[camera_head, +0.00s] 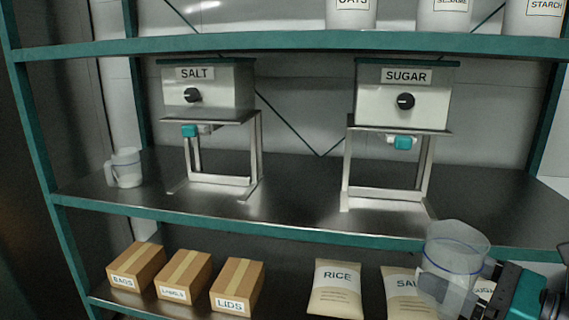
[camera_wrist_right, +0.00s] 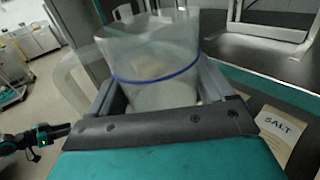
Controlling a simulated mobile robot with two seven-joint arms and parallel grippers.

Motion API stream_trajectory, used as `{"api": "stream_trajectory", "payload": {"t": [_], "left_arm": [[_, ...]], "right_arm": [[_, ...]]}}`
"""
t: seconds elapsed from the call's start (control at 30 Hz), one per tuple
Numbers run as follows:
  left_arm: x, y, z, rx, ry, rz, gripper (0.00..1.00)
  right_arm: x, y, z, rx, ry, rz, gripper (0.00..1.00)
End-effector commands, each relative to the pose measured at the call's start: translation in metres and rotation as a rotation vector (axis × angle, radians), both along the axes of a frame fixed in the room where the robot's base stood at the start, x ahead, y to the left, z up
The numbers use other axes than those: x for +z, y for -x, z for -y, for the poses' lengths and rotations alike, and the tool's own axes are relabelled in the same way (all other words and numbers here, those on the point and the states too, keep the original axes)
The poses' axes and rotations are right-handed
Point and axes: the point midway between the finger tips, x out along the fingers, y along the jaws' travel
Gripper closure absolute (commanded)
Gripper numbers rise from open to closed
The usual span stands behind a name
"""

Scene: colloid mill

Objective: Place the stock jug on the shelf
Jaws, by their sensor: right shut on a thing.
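The stock jug (camera_head: 455,250) is a clear plastic jug with a blue line around it. It is upright at the lower right of the head view, in front of the shelf edge. My right gripper (camera_head: 478,283) is shut on it. In the right wrist view the jug (camera_wrist_right: 150,65) sits between the two fingers of the gripper (camera_wrist_right: 160,98), with its handle on the left. The middle shelf (camera_head: 290,195) is a dark metal board with a teal front edge.
A salt dispenser (camera_head: 208,88) and a sugar dispenser (camera_head: 402,95) stand on the middle shelf. A smaller white jug (camera_head: 125,168) stands at its left end. Boxes (camera_head: 185,275) and a rice bag (camera_head: 337,287) are below. The shelf between the dispensers is clear.

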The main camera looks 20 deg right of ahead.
Motion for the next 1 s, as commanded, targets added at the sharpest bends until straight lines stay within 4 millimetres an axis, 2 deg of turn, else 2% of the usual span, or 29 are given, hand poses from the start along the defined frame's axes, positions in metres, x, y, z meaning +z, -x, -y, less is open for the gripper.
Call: {"api": "stream_trajectory", "payload": {"t": [0.4, 0.57, 0.8, 1.0], "left_arm": [[0.006, 0.006, -0.004, 0.007, -0.007, -0.016, 0.57], [0.01, 0.006, -0.005, 0.01, -0.009, -0.009, 0.57], [0.014, 0.008, -0.008, 0.014, -0.015, -0.013, 0.57], [0.015, 0.01, -0.012, 0.019, -0.022, -0.021, 0.57]], "right_arm": [[-0.016, -0.052, -0.033, -0.184, 0.001, 0.003, 0.54], [-0.024, -0.067, -0.048, -0.25, -0.004, 0.007, 0.54], [-0.04, -0.087, -0.087, -0.336, -0.017, 0.003, 0.54], [-0.052, -0.096, -0.12, -0.372, -0.012, -0.001, 0.54]]}}
